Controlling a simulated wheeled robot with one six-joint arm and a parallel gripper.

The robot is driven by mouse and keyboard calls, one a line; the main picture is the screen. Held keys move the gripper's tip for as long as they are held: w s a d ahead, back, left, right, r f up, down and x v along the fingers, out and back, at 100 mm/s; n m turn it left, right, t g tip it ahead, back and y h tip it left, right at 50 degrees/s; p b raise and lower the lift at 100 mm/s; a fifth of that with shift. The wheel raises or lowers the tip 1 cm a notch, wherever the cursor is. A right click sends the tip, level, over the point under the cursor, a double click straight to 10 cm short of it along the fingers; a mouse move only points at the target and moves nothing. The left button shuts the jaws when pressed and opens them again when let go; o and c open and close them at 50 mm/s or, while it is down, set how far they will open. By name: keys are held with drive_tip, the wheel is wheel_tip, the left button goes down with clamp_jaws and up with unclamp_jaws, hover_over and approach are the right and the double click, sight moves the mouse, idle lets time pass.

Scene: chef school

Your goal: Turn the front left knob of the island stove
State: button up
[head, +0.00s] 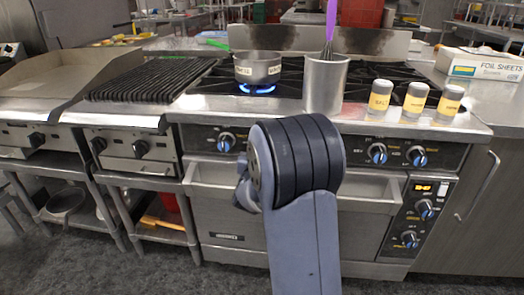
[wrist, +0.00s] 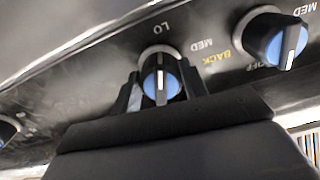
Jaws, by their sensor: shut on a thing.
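The island stove (head: 235,235) stands ahead in the head view, with blue-faced knobs along its front panel. In the wrist view my gripper (wrist: 161,88) is shut on a black knob with a blue face (wrist: 160,84). One dark finger is on each side of this knob. Its white pointer line stands nearly upright in the picture, below the letters LO. A neighbouring knob (wrist: 286,45) is to the right, near BACK lettering, with its pointer slightly tilted. In the head view my arm hides my gripper and the held knob; another knob (head: 226,141) shows just left of it.
A pot (head: 257,70) sits over a lit blue flame on the left burners. A metal canister (head: 325,88) with a purple-handled utensil and three labelled shakers (head: 415,99) stand near the stove's front edge. The oven handle (head: 370,192) juts out below the knobs.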

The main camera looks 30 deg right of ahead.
drive_tip(key=shift+f, duration=0.15)
drive_tip(key=o, duration=1)
drive_tip(key=shift+c, duration=0.2)
drive_tip(key=p+v, duration=0.1)
drive_tip(key=v, duration=1)
drive_tip(key=shift+w, duration=0.1)
drive_tip(key=b+x, duration=0.1)
drive_tip(key=x, duration=1)
